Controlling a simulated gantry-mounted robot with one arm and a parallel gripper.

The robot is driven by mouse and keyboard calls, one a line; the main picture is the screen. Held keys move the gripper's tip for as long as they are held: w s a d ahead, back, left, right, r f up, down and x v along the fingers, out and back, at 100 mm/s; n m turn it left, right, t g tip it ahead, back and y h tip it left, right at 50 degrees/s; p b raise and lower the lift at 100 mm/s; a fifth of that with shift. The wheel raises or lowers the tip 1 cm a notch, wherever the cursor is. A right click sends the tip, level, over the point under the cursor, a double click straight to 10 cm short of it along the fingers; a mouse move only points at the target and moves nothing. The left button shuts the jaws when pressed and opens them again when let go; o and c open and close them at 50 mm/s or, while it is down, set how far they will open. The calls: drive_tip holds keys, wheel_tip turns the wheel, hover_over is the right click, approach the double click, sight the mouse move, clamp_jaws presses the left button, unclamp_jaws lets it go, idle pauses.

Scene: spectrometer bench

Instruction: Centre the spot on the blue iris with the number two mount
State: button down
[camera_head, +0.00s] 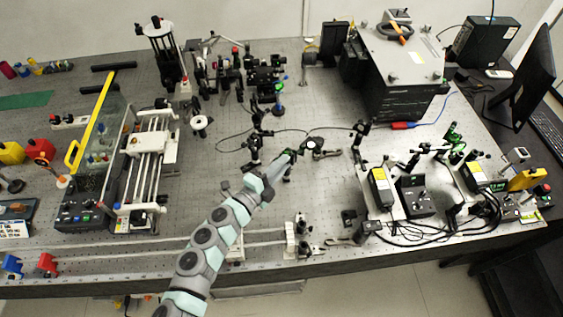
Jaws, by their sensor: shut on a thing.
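My gripper (291,154) is at the end of my teal and grey arm, over the middle of the bench. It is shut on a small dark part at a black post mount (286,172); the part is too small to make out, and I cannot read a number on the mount. A small blue-ringed piece (278,110) stands farther back on the bench and may be the blue iris. No spot of light can be made out on it.
Another black mount (254,148) stands close on the left, and one (360,130) to the right. A black cable (232,135) loops nearby. Laser boxes (380,187) and wiring fill the right; a rail stage (148,140) stands left. Bare bench (215,165) lies left of my gripper.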

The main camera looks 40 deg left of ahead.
idle(0.4)
drive_tip(key=c, duration=1.4)
unclamp_jaws()
drive_tip(key=shift+o, duration=0.2)
drive_tip(key=s+d, duration=0.1)
drive_tip(key=s, duration=0.9)
drive_tip(key=shift+s+d+r+b, duration=0.15)
drive_tip(key=shift+s+b, duration=0.2)
drive_tip(key=shift+b, duration=0.1)
